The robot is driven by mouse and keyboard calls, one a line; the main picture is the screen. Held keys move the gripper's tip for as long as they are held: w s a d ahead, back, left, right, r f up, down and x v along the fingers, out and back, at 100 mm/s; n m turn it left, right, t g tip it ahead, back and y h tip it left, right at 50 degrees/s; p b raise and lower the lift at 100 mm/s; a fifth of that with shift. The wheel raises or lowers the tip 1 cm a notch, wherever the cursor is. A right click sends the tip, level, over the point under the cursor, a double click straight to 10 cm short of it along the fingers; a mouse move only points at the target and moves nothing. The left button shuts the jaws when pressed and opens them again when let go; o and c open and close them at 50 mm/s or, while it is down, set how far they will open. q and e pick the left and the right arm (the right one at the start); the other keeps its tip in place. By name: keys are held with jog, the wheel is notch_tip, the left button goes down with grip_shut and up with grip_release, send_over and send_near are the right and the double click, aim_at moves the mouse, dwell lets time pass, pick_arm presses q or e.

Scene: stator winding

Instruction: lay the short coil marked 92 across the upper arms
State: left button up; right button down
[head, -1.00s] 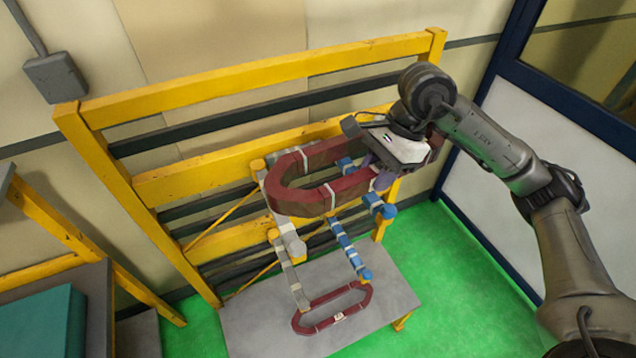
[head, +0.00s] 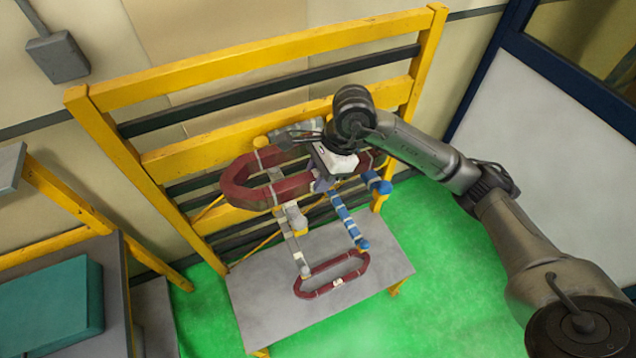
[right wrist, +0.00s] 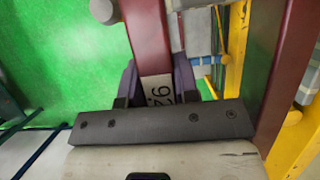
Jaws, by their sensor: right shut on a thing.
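The dark red coil with white bands (head: 234,189) is level over the upper arms, its left end beyond the grey left arm. My right gripper (head: 325,184) is shut on its near long side. In the right wrist view the coil's bar (right wrist: 147,35) runs between the gripper's fingers (right wrist: 157,85), with the label 92 (right wrist: 160,91) between them. The grey upper arm's end (head: 297,220) shows below the coil; the blue upper arm's end (head: 383,187) is at its right. I cannot tell whether coil and arms touch. My left gripper is not in view.
A second red coil (head: 314,292) is at the ends of the lower arms, above or on the grey table (head: 255,305). The yellow frame (head: 240,75) stands behind. A teal box (head: 50,310) is at lower left. Green floor is clear at right.

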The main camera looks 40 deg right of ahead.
jog(key=shift+w+a+f+p, duration=0.15)
jog(key=shift+f+p, duration=0.6)
jog(key=shift+f, duration=1.3)
jog(key=shift+f, duration=0.15)
jog(key=c, duration=0.9)
grip_release()
jog(key=shift+o, duration=0.2)
